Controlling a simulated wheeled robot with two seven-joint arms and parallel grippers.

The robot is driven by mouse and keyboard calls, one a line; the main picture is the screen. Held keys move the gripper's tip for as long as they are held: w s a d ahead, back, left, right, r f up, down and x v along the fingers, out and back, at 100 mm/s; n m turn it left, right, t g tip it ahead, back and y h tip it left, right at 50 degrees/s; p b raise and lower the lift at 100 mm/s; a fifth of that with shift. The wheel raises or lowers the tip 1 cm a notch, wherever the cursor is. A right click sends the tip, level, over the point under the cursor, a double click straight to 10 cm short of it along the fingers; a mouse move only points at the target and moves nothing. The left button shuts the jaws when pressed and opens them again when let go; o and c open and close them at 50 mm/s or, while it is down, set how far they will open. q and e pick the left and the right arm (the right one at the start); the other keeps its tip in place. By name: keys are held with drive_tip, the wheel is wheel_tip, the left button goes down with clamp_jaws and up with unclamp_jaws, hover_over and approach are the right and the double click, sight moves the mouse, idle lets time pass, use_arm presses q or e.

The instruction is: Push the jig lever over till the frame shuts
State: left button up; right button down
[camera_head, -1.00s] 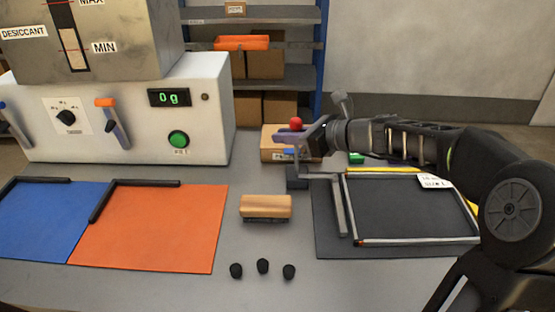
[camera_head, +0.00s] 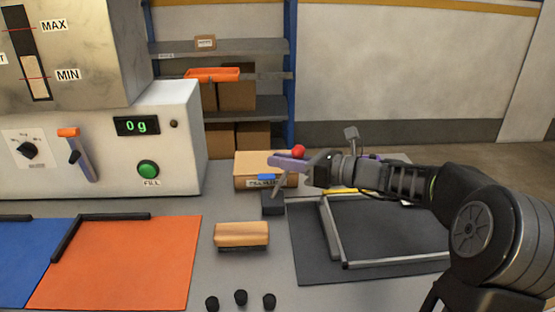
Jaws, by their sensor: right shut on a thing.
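The jig lever (camera_head: 279,186) rises from a dark block (camera_head: 272,204) and leans right, with a red ball knob (camera_head: 298,150) at its top. My right gripper (camera_head: 290,161), with purple fingers, is shut on the lever just below the knob and hides part of the shaft. The metal frame (camera_head: 390,262) lies on a dark mat (camera_head: 310,274) to the right of the block. Its left side shows two bars close together; whether they touch is unclear. My right arm covers the frame's far right part. My left gripper is out of view.
A wooden-backed brush (camera_head: 242,234) lies left of the mat, with several small black knobs (camera_head: 241,297) in front. A cardboard box (camera_head: 245,170) stands behind the lever. Orange (camera_head: 125,265) and blue (camera_head: 25,262) mats and a white filling machine (camera_head: 175,125) are at left.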

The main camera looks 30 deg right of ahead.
drive_tip(key=shift+d+r+h, duration=0.3)
drive_tip(key=shift+d+r, duration=0.1)
drive_tip(key=shift+d, duration=0.2)
drive_tip(key=c, duration=1.5)
unclamp_jaws()
drive_tip(key=shift+s+d, duration=0.1)
drive_tip(key=shift+c, duration=0.2)
drive_tip(key=shift+o, duration=0.3)
drive_tip(key=shift+f, duration=0.1)
drive_tip(key=shift+a, duration=0.2)
drive_tip(key=f+v, duration=0.1)
drive_tip(key=v, duration=0.6)
drive_tip(key=shift+s+d+r, duration=0.3)
drive_tip(key=shift+s+r, duration=0.05)
drive_tip(key=shift+r, duration=0.05)
